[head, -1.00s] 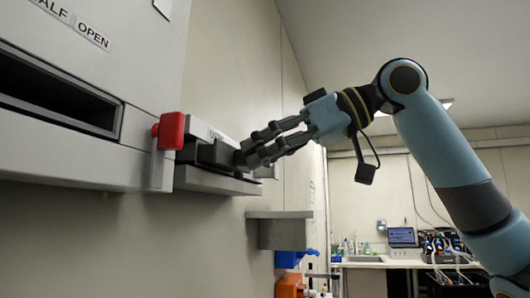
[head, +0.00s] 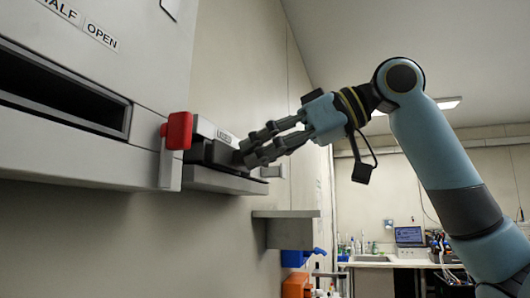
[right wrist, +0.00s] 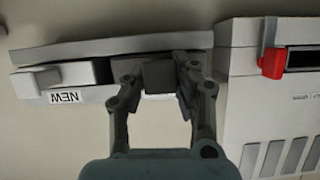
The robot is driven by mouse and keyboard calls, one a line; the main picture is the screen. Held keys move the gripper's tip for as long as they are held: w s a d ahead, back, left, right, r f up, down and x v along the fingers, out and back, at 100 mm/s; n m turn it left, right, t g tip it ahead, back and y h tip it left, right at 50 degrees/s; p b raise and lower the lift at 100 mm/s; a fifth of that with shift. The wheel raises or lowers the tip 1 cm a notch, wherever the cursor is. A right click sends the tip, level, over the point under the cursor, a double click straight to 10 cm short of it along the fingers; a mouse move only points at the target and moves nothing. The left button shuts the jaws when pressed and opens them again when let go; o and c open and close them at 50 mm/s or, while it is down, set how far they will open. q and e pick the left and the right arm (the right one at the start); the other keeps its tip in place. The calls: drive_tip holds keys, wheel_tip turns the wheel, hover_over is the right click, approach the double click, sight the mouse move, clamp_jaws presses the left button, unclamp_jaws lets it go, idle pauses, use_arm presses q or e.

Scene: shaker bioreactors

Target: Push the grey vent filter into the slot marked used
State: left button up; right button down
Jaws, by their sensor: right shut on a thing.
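The wall rack (head: 222,181) sits just right of the machine, with the label USED (head: 224,136) on its near part. My right gripper (head: 246,152) is shut on the dark grey vent filter (head: 212,152) at that part of the rack. In the right wrist view, which is upside down, the filter (right wrist: 158,75) sits between the two fingertips (right wrist: 157,80), against the rack (right wrist: 110,47). How deep it sits in the slot is hidden. A white filter (right wrist: 36,82) stands at the label NEW (right wrist: 64,97). My left gripper is not in view.
The machine (head: 75,145) with a dark slot and a red-handled lever (head: 178,131) stands close left of the rack. A grey shelf (head: 285,214) juts from the wall below right. A bench with a laptop (head: 409,236) is far behind.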

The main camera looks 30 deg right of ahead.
drive_tip(key=shift+w+a, duration=0.4)
drive_tip(key=shift+w, duration=0.05)
idle(0.8)
drive_tip(key=c, duration=1)
unclamp_jaws()
drive_tip(key=shift+v, duration=3.75)
